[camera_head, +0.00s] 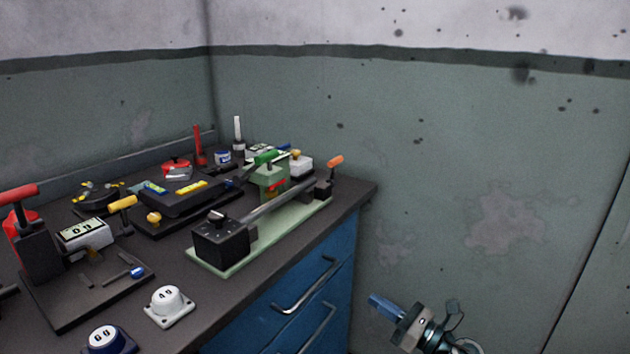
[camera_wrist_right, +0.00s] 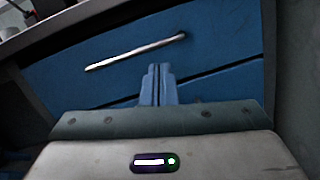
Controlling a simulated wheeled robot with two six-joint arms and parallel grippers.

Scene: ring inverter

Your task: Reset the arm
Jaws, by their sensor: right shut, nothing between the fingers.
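My right gripper (camera_head: 376,301) is low at the right in the head view, in front of the wall and to the right of the blue drawers. Its blue fingers are closed together with nothing between them. In the right wrist view the shut fingers (camera_wrist_right: 158,85) point at the blue drawer front (camera_wrist_right: 225,65), below a long metal handle (camera_wrist_right: 135,52). I cannot tell whether they touch the drawer. My left gripper is not in view.
Free space lies right of the cabinet.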

